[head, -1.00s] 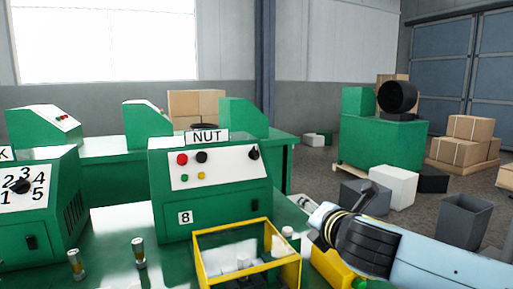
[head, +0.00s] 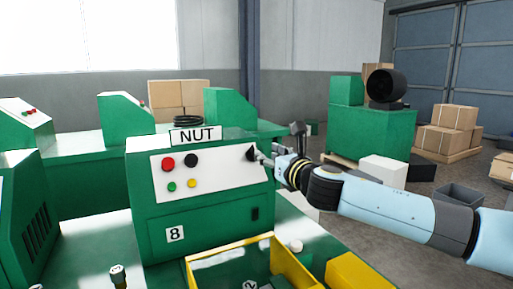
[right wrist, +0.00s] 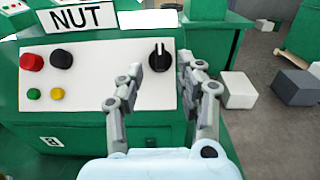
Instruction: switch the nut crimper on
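The nut crimper (head: 200,222) is a green box labelled NUT, with a white panel. Its black rotary knob (head: 251,153) sits at the panel's right end and also shows in the right wrist view (right wrist: 159,57), its pointer roughly upright. The panel's left part has a red button (right wrist: 32,62), a black button (right wrist: 61,58), a small green button (right wrist: 34,94) and a small yellow button (right wrist: 57,93). My right gripper (right wrist: 172,70) is open, its fingers either side of the knob in the picture; I cannot tell if they touch it. My left gripper is not in view.
A yellow-framed bin (head: 232,250) stands on the green bench before the crimper. Another green machine (head: 25,210) is close on the left. A dark lever (head: 298,130) shows behind my right gripper. Boxes and crates lie on the floor at right.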

